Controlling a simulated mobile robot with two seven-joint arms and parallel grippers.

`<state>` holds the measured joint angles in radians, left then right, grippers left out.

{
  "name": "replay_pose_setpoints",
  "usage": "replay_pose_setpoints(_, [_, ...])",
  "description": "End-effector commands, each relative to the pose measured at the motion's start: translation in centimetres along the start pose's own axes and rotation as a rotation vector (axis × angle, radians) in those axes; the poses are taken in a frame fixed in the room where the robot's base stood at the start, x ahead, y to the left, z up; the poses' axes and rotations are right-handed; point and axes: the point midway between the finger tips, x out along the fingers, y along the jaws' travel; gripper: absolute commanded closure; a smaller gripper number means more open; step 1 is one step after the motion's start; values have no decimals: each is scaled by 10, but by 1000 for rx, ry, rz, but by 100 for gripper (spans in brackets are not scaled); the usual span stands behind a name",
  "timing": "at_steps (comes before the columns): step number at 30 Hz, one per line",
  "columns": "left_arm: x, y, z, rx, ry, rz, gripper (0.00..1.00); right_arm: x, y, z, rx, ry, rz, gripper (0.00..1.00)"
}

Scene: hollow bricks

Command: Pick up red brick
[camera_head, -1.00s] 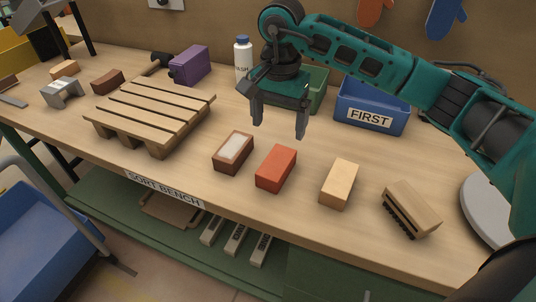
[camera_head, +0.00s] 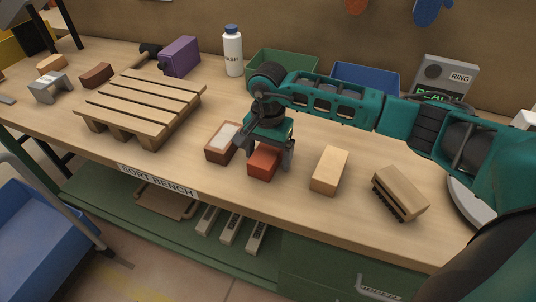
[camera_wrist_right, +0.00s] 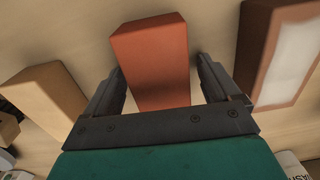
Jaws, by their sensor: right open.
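The red brick (camera_head: 262,163) lies on the bench between a brown brick with a pale top and a tan brick. My right gripper (camera_head: 266,158) is directly over it, pointing down, and partly hides it in the head view. In the right wrist view, the red brick (camera_wrist_right: 155,58) lies between the two open fingers of the gripper (camera_wrist_right: 162,85), with a finger on each side. Whether the fingers touch it cannot be told. My left gripper is not in view.
The brown brick (camera_head: 216,151) is close on the left, and the tan brick (camera_head: 330,171) on the right. A brush (camera_head: 400,192) lies farther right. A slatted pallet (camera_head: 142,108) is at left. A green bin (camera_head: 283,66) and blue bin (camera_head: 366,76) stand behind.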

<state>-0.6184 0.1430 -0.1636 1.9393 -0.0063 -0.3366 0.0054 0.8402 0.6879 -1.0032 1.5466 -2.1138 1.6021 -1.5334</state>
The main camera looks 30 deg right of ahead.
Motion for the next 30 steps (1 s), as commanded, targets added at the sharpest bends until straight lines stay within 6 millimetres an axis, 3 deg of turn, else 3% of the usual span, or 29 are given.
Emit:
replay_pose_setpoints(6, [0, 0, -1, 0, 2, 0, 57, 0, 0, 0, -1, 0, -1, 13])
replay_pose_setpoints(30, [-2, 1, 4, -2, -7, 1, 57, -2, -1, 0, -1, 1, -4, 88])
